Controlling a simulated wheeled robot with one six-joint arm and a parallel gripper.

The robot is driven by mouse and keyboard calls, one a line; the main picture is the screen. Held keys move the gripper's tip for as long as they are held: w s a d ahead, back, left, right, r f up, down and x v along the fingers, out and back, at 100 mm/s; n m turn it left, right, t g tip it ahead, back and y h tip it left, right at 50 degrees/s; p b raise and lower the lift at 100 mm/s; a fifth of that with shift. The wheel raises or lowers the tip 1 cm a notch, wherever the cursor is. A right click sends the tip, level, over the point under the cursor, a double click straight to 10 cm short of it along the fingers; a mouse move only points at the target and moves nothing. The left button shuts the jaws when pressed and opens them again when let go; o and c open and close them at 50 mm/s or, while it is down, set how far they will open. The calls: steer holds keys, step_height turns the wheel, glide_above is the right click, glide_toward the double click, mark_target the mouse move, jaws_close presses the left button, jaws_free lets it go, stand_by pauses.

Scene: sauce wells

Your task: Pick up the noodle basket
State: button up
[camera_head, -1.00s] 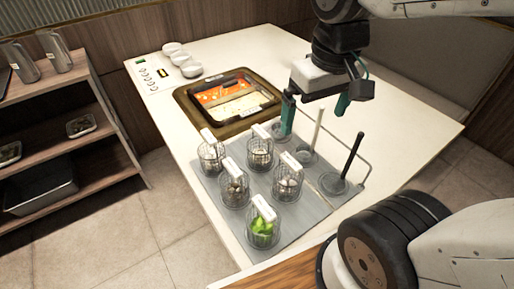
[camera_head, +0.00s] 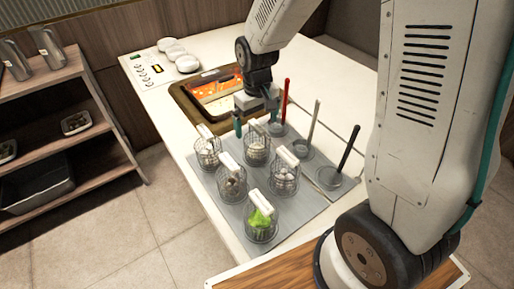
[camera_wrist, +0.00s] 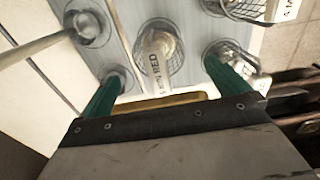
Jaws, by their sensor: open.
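Several wire baskets with white labelled handles stand on a grey mat (camera_head: 310,205). I cannot tell from the head view which one is the noodle basket; the labels are too small. My gripper (camera_head: 256,120) is open above the back of the mat, by the back-middle basket (camera_head: 257,152). In the wrist view my gripper (camera_wrist: 163,72) has its green fingers spread to either side of a white handle (camera_wrist: 158,55). Its label is upside down and only partly legible. The fingers look apart from the handle; their height above it is hard to tell.
Other baskets stand close by: back left (camera_head: 208,153), front left (camera_head: 231,184), right (camera_head: 284,181), and front with green leaves (camera_head: 261,228). Ladles with red (camera_head: 286,95), pale (camera_head: 314,120) and black (camera_head: 349,148) handles stand right. A sauce tray (camera_head: 190,104) lies behind.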

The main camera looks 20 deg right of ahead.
mark_target(257, 139)
step_height(257, 139, down, 5)
steer(key=shift+w+f, duration=0.1)
steer(key=c, duration=1.2)
steer(key=shift+o, duration=0.2)
step_height(257, 139, up, 10)
steer(key=shift+r, duration=0.1)
